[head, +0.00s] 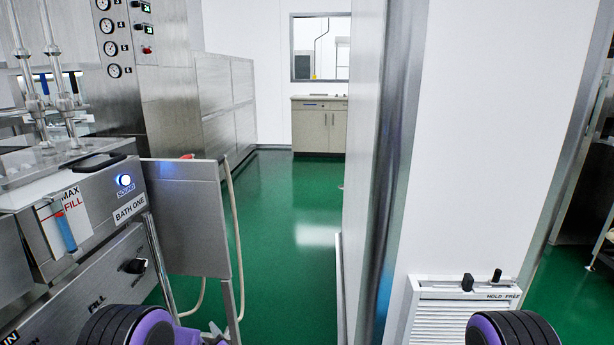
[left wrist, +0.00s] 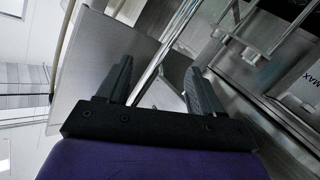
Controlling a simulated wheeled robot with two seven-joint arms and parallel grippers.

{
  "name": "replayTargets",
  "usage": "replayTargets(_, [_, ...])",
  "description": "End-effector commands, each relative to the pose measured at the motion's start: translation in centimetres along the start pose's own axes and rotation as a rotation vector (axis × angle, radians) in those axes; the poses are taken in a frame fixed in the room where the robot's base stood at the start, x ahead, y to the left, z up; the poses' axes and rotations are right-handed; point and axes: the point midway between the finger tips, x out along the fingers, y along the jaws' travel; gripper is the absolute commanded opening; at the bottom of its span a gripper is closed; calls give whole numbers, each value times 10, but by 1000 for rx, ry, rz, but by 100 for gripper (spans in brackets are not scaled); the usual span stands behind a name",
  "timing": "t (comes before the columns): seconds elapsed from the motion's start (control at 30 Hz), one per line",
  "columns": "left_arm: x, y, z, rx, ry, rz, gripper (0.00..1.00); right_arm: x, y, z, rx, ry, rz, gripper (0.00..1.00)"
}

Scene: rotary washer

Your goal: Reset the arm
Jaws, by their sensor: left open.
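My left gripper (left wrist: 159,76) shows in the left wrist view, with two dark grey ribbed fingers spread apart on a black mount. The space between the fingers is empty. A flat grey metal panel (left wrist: 95,55) and the washer's metal frame lie beyond the fingers. I cannot tell how far they are, and no contact can be made out. In the head view, black and purple parts of my own arms show at the bottom left and bottom right. My right gripper is not in view.
The steel washer (head: 90,225), marked BATH ONE, stands at the left with a side panel (head: 185,215) and a hose (head: 237,240). A white wall (head: 480,150) stands at the right. Open green floor (head: 290,215) runs between them to a beige cabinet (head: 320,127).

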Motion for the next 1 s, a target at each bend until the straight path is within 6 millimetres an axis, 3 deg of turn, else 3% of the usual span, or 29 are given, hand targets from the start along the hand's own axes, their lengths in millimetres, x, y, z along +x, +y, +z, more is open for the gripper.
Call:
replayTargets(0.1, [-63, -78, 41, 134, -292, 8, 66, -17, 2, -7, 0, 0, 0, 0])
replayTargets(0.2, [-126, -143, 57, 226, -520, -29, 66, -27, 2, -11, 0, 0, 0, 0])
replayTargets(0.3, [-193, -202, 53, 310, -722, -91, 66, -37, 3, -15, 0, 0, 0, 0])
replayTargets(0.4, [-251, -246, 34, 389, -876, -150, 66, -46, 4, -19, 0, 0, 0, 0])
replayTargets(0.5, [-288, -274, 12, 443, -960, -198, 66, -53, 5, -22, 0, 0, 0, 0])
replayTargets(0.6, [-300, -284, -5, 456, -977, -234, 66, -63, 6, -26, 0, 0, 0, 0])
replayTargets(1.0, [-300, -283, -5, 454, -976, -235, 66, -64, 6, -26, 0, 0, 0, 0])
